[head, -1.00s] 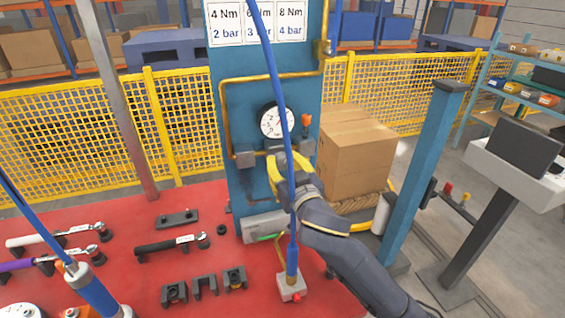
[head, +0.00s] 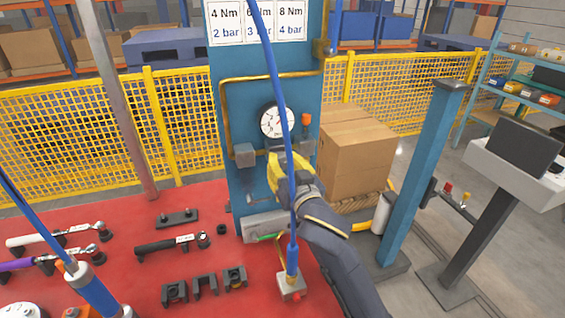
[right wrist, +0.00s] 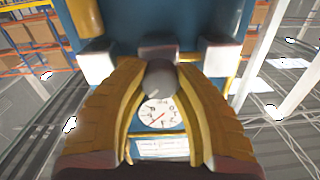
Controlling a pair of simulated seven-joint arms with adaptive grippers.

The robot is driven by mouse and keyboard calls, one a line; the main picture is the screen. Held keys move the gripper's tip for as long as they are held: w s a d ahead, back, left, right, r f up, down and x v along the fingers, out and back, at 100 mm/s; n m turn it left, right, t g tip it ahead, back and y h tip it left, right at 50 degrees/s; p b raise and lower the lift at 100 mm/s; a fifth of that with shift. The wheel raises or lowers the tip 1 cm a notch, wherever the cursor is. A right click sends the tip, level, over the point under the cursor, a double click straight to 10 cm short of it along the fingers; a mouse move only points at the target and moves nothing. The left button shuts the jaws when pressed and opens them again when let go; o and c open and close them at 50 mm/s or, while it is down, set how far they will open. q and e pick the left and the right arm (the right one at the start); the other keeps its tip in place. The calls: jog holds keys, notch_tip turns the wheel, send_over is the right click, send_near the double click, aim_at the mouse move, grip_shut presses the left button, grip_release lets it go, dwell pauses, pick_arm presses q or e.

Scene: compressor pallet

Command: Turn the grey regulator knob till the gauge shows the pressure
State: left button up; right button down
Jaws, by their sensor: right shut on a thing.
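The white round gauge (head: 276,122) is mounted on the blue panel (head: 240,110), and a blue hose crosses in front of its right side. It also shows in the right wrist view (right wrist: 160,113), with a red needle; the exact reading is too small to tell. My right gripper (head: 276,156), with yellow fingers, is just below the gauge. In the right wrist view its fingers (right wrist: 157,70) are closed around the grey regulator knob (right wrist: 161,80). The knob is hidden behind the gripper in the head view. My left gripper is not in view.
A sign (head: 257,22) on the panel pairs torques with pressures. The blue hose (head: 279,90) hangs in front of the panel. The red table (head: 120,220) holds wrenches and black holders. A cardboard box (head: 355,150) stands right of the panel.

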jog(key=c, duration=1.4)
grip_release()
jog(key=shift+d+r, duration=0.1)
jog(key=shift+r, duration=0.2)
jog(key=o, duration=0.5)
jog(key=shift+f, duration=0.15)
jog(key=shift+s, duration=0.1)
jog(key=v, duration=0.7)
jog(key=shift+s, duration=0.15)
